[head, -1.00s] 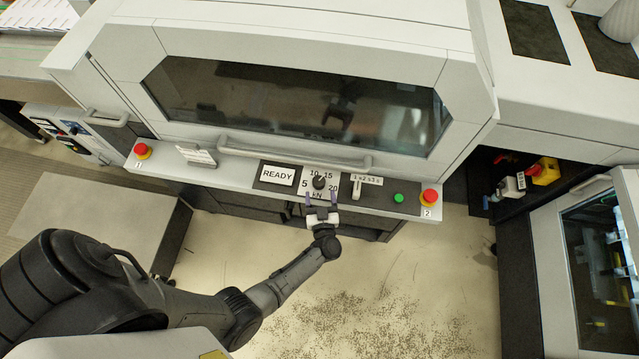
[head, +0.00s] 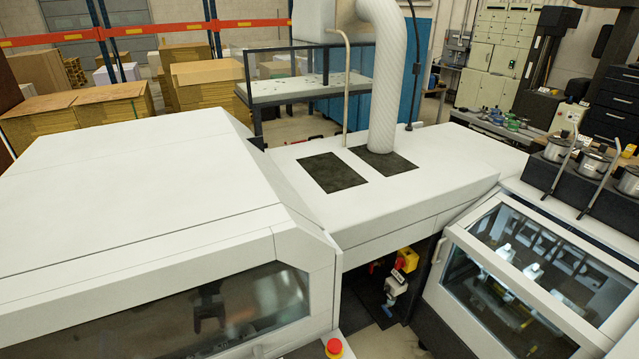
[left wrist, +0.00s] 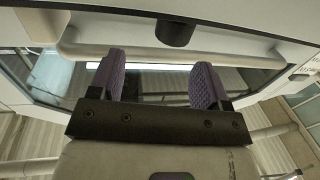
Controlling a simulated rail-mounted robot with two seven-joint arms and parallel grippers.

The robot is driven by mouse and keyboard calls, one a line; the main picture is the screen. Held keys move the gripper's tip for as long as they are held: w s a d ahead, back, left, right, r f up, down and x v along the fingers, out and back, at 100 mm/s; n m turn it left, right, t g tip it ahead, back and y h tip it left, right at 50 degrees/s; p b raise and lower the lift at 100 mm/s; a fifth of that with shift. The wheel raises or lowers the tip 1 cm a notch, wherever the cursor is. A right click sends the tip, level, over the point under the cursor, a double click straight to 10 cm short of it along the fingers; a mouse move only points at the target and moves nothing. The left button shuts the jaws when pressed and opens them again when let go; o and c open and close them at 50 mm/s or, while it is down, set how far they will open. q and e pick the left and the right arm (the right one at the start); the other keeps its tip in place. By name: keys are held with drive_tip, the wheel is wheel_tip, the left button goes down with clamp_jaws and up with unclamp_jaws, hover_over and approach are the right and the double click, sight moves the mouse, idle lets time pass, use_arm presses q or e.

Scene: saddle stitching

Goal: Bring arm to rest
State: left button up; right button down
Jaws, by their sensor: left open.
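In the left wrist view my left gripper (left wrist: 154,85) is open, its two purple ridged fingers apart with nothing between them. Beyond the fingers are a pale handle bar (left wrist: 150,52) and the dark window of the machine. A dark round part (left wrist: 175,32) shows at the top of that view. How far the fingers are from the bar is hard to tell. The head view shows neither arm, only the white machine cover (head: 130,190) and its dark window (head: 200,320). My right gripper is in neither view.
A red button (head: 334,347) shows at the head view's bottom edge. A recess between the machines holds a yellow-and-red switch (head: 406,260). A windowed cabinet (head: 530,270) stands at right. A white duct (head: 386,80) rises behind, with stacked cartons (head: 205,85) at back left.

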use_arm(q)
drive_tip(key=s+d+r+m+h, duration=0.3)
drive_tip(key=d+r+m+h, duration=0.55)
drive_tip(key=h, duration=0.65)
drive_tip(key=s+a+r+g+y, duration=0.1)
drive_tip(key=s+a+r+g, duration=0.1)
drive_tip(key=s, duration=0.4)
drive_tip(key=s+a+r+m+g+y, duration=0.1)
drive_tip(key=s+a+g, duration=0.1)
drive_tip(key=s+g, duration=0.2)
drive_tip(key=s+a+r+m+g, duration=0.1)
drive_tip(key=s+r+g, duration=0.1)
drive_tip(key=s, duration=0.7)
drive_tip(key=shift+s+a+r+g+y, duration=0.35)
drive_tip(key=shift+s+a+g+y, duration=0.05)
drive_tip(key=shift+g, duration=0.5)
